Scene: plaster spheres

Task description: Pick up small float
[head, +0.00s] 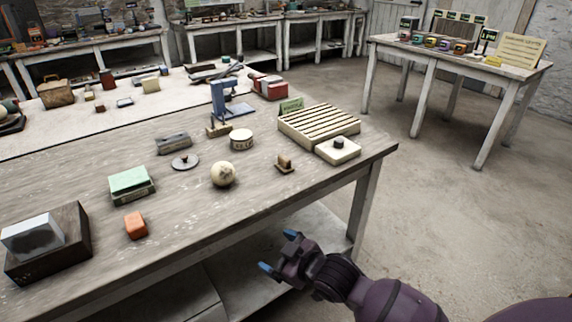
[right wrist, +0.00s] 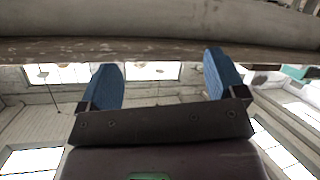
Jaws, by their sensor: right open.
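A small block with a brown wooden handle (head: 285,163), which looks like the small float, sits on the grey wooden table (head: 255,204) near its front right edge. It stands between a cream ball (head: 223,174) and a pale pad with a dark knob (head: 338,150). My right gripper (head: 279,252) is open and empty, with blue fingertips, in front of the table and below its top. In the right wrist view its two fingers (right wrist: 162,68) are apart with nothing between them, and the float cannot be made out there. My left gripper is out of view.
A slatted wooden rack (head: 318,125) stands behind the pad. An orange block (head: 136,225), a green-topped box (head: 131,186) and a round disc with a knob (head: 185,162) lie to the left. The table edge lies between my right gripper and the tabletop.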

